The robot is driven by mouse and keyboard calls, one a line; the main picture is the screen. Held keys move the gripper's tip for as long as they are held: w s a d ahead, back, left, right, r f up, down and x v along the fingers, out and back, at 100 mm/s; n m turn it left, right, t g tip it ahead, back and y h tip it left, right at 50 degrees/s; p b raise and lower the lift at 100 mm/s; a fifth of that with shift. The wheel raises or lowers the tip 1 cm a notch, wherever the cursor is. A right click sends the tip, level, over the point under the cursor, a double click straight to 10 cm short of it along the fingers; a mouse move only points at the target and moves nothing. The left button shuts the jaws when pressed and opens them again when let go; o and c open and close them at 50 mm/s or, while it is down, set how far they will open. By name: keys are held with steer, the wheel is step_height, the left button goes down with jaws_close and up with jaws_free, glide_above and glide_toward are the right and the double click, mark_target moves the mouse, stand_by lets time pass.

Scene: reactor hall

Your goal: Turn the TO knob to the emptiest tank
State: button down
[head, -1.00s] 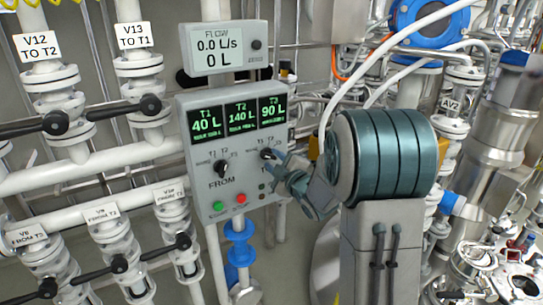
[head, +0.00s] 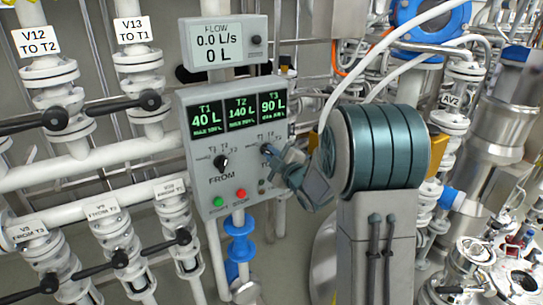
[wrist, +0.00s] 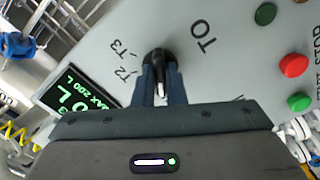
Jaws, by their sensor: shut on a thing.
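The grey control box (head: 198,190) shows three green readouts: T1 40 L (head: 203,121), T2 140 L (head: 237,115) and T3 90 L (head: 272,107). The black TO knob (wrist: 158,58) is at the box's right; the TO lettering (wrist: 202,37) lies beside it. My gripper (wrist: 160,82) is shut on the TO knob, one dark finger on each side. T2 and T3 marks show left of the knob in the wrist view; the fingers hide part of the dial, and I cannot tell its exact setting. The FROM knob (head: 221,162) stands left of it, untouched.
A flow meter (head: 225,45) above the box reads 0.0 L/s and 0 L. A green button (head: 218,202) and a red button (head: 240,194) sit low on the box. Black-handled valves (head: 150,100) and white pipes fill the left.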

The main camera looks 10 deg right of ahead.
steer(key=m+b, duration=0.2)
steer(key=m, duration=0.1)
steer(key=shift+f+b, duration=0.15)
steer(key=shift+b, duration=0.2)
steer(key=shift+m+b, duration=0.7)
steer(key=shift+m, duration=1.4)
steer(key=c, duration=1.5)
jaws_free()
steer(key=shift+s, duration=0.1)
steer(key=b+v, duration=0.2)
steer(key=v, duration=1.1)
steer(key=shift+s+d+r, duration=0.15)
steer(key=shift+s+r, duration=0.05)
steer(key=shift+s, duration=0.1)
